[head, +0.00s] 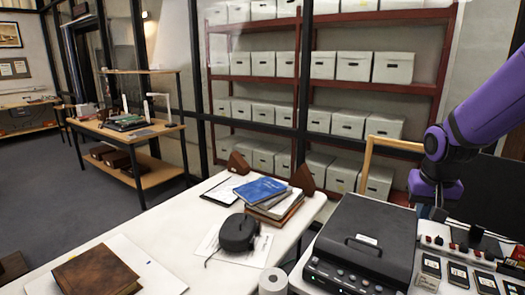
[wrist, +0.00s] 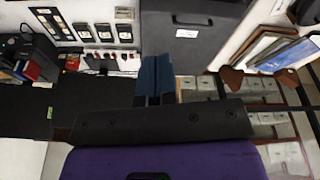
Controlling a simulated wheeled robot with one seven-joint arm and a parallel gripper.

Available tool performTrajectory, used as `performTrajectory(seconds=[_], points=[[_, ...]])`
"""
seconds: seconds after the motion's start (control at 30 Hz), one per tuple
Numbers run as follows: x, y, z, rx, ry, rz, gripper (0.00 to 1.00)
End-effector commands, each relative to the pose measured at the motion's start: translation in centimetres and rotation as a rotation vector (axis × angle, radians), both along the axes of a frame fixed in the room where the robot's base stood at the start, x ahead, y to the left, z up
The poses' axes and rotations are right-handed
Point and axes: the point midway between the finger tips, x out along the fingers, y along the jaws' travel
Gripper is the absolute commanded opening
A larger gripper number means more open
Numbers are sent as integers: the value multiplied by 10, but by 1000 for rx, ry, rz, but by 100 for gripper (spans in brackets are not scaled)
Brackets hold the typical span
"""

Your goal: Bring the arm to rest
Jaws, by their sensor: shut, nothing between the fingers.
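My arm (head: 470,125), purple with dark joints, comes in at the right side of the head view and bends down above the bench. My gripper (wrist: 154,62) shows in the wrist view as two dark blue fingers side by side, shut and empty. It hangs clear of the objects around it, with a black flat machine (wrist: 192,45) beyond the fingertips on the right. In the head view the fingers cannot be made out clearly.
The black machine (head: 362,245) stands on the white bench, with small framed cards (head: 458,275) and sockets beside it. Stacked books (head: 270,200), a black round case (head: 238,233) and a brown book (head: 95,274) lie on the table. White archival boxes (head: 355,66) fill shelves behind.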

Motion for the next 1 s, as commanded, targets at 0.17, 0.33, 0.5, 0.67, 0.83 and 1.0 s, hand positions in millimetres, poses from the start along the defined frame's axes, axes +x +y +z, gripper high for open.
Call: performTrajectory(seconds=[0.17,0.33,0.5,0.67,0.83,1.0], points=[[-34,17,44,-13,-51,59,0],[-70,31,77,-20,-94,118,0],[-109,44,103,-22,-138,176,0],[-147,54,120,-23,-180,234,0],[-181,61,130,-22,-216,285,0],[-198,64,133,-20,-233,315,0]])
